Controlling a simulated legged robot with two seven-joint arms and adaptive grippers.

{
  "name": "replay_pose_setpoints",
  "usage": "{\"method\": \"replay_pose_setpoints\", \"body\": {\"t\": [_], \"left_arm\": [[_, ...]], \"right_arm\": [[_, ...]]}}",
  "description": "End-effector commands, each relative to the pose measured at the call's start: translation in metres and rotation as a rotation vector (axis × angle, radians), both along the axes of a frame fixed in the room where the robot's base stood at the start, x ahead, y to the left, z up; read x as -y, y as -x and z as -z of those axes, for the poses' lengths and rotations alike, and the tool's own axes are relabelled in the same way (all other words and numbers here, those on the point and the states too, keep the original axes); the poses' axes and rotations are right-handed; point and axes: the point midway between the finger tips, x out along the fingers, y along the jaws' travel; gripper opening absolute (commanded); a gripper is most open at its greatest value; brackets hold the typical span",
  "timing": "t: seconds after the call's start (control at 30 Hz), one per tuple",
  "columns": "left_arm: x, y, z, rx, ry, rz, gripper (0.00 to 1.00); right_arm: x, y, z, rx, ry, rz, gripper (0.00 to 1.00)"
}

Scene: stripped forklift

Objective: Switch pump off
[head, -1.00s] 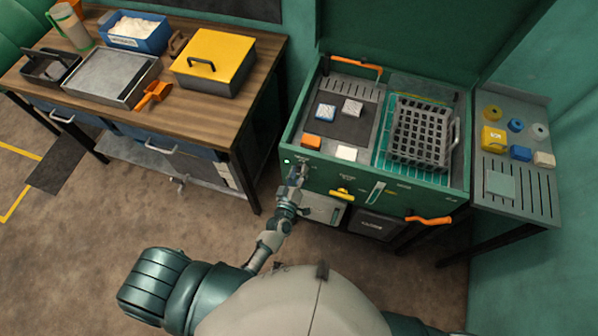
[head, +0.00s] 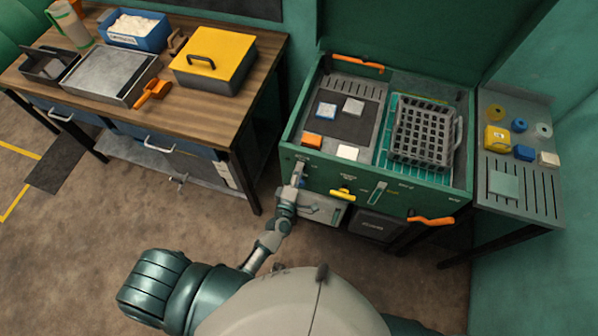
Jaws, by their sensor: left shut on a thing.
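The green machine (head: 325,172) has a front panel with labels and controls. My left gripper (head: 298,172) is at the left end of this panel, shut on a small control there. I take it to be the pump switch, but the gripper hides it and its setting cannot be read. No lit green lamp shows at the panel's left end. My right gripper is out of view.
A yellow handle (head: 342,194), a slot with a lever (head: 378,193) and an orange handle (head: 430,220) are farther right on the panel. A black basket (head: 424,132) stands in the machine. A wooden workbench (head: 190,117) is at the left.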

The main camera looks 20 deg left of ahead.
Motion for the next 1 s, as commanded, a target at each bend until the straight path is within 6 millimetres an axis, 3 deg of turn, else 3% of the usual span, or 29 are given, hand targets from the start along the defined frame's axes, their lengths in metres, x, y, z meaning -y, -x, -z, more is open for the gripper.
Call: {"method": "replay_pose_setpoints", "body": {"t": [0.67, 0.7, 0.8, 1.0], "left_arm": [[-0.001, 0.002, 0.004, -0.01, 0.067, 0.001, 0.08], [-0.001, 0.002, 0.004, -0.011, 0.067, 0.001, 0.46], [-0.001, 0.001, 0.004, -0.01, 0.067, 0.001, 0.69], [0.0, 0.001, 0.003, -0.007, 0.066, 0.0, 0.69]], "right_arm": [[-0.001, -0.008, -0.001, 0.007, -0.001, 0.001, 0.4], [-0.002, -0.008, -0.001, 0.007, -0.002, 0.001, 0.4], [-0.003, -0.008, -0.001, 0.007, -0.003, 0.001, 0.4], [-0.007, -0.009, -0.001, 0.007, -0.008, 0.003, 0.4]]}}
